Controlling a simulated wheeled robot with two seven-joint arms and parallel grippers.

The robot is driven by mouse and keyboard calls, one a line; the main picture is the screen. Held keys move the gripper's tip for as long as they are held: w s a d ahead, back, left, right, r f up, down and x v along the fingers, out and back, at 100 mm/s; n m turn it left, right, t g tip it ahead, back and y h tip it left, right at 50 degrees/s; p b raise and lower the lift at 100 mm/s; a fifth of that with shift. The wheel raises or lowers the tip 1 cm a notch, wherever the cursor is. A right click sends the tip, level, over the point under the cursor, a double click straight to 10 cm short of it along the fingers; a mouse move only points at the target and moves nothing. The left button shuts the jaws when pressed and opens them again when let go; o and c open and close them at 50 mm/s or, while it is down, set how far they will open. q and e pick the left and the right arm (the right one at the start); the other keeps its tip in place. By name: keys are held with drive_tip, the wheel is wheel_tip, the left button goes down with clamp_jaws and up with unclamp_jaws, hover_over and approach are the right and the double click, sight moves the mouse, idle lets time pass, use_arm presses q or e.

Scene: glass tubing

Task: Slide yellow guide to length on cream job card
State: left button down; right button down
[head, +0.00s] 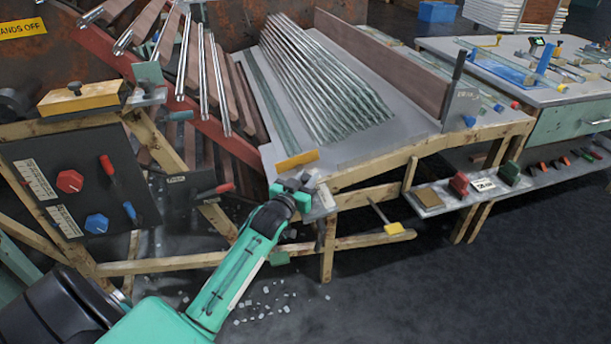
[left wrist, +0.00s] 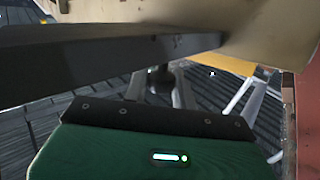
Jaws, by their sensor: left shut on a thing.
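The yellow guide (head: 296,160) is a short bar at the near left end of the grey sloped bench. My left gripper (head: 297,186) is just below it, at the bench's front edge, shut on what seems to be part of the guide; the held part is mostly hidden. In the left wrist view, my gripper fingers (left wrist: 172,85) close around something dark, and a yellow strip (left wrist: 232,64) shows beyond. Two pale, ruled cards, one upper (head: 35,180) and one lower (head: 63,222), are on the dark panel; I cannot tell which is the cream job card. My right gripper is not in view.
Several glass tubes (head: 320,85) lie along the sloped bench (head: 380,145). A dark panel (head: 130,165) with red and blue knobs stands left. A lever (head: 455,85) rises at the bench's right end. Wooden legs and a low shelf (head: 500,188) stand below. Floor at front right is clear.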

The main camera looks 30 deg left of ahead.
use_arm(q)
drive_tip(key=c, duration=1.2)
unclamp_jaws()
drive_tip(key=shift+s, duration=0.1)
drive_tip(key=s, duration=0.4)
drive_tip(key=s+p, duration=0.1)
drive_tip(key=s, duration=0.4)
drive_tip(key=s+d+p, duration=0.1)
drive_tip(key=s, duration=0.3)
drive_tip(key=shift+s, duration=0.35)
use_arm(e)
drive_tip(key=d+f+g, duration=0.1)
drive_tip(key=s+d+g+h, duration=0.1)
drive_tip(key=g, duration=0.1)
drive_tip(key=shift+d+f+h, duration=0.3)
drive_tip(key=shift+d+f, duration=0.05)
use_arm(q)
drive_tip(key=shift+d, duration=0.1)
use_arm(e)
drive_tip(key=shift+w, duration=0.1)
